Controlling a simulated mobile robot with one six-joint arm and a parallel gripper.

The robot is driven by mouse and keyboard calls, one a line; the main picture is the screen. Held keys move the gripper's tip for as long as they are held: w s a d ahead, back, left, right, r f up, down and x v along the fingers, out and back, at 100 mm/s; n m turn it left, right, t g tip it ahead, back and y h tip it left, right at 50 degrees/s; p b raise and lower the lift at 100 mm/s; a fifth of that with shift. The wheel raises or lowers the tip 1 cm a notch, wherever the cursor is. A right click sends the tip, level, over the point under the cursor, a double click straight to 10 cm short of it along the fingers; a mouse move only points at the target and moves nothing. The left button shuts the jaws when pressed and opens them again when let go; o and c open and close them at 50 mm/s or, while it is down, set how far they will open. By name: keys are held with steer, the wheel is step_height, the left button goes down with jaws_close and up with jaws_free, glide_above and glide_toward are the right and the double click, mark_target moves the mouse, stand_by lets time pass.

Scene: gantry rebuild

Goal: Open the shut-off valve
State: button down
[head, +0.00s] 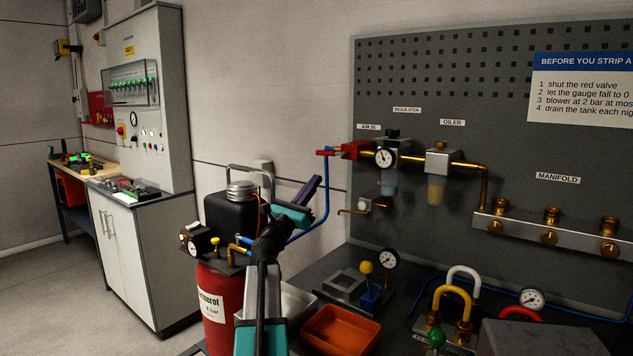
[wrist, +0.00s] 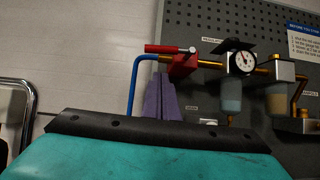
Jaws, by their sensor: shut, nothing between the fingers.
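The shut-off valve (head: 352,151) is a red block at the left end of the brass pipe on the grey pegboard, by the "AIR IN" label. In the wrist view the valve body (wrist: 182,67) shows with its red lever (wrist: 166,49) pointing left. My gripper (head: 315,182) has purple fingers, shut and empty, below and left of the valve in the head view. In the wrist view the fingertips (wrist: 161,76) appear just under the lever; I cannot tell whether they touch it. My teal wrist hides the lower picture there.
A blue hose (head: 326,195) runs down left of the valve. A gauge (head: 386,157) and oiler (head: 437,162) sit to its right. Below are a red compressor tank (head: 218,300), an orange tray (head: 339,330) and a yellow-knobbed part (head: 366,267).

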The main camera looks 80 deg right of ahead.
steer(key=b+v, duration=0.1)
steer(key=v, duration=0.6)
